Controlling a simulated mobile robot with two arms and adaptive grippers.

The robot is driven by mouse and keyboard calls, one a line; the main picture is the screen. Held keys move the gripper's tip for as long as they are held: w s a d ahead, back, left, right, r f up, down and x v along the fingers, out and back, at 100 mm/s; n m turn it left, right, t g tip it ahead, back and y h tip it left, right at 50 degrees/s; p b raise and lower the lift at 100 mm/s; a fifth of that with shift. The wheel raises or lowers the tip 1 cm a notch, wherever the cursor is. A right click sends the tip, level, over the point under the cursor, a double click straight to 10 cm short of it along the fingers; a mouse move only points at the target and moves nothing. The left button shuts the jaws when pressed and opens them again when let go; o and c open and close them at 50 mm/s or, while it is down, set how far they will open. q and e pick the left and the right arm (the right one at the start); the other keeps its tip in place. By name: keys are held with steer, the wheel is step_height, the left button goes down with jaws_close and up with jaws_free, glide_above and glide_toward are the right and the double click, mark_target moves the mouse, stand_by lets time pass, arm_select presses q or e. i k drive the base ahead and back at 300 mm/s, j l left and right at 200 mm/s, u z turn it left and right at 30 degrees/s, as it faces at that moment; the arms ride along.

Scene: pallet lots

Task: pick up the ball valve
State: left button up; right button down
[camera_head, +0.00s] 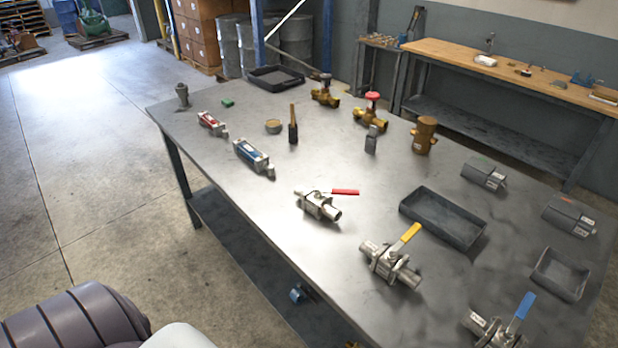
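Three steel ball valves lie on the grey metal table (225,150). The ball valve with the red lever (318,206) is near the middle of the front edge. The ball valve with the yellow lever (389,265) is to its right and nearer. The ball valve with the blue lever (492,328) is at the bottom right, partly cut off by the frame. The picture does not single out one of them. Neither of my grippers shows; only rounded parts of my own body are at the bottom left.
A black tray (443,204) and a smaller tray (561,262) stand right of the valves. Brass valves (371,112), a brass fitting (424,135), grey motor-like units (484,174) and blue and red cylinders (251,155) stand around. A wooden workbench (500,72) is behind.

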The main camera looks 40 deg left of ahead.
mark_target(319, 205)
steer(key=u, duration=0.95)
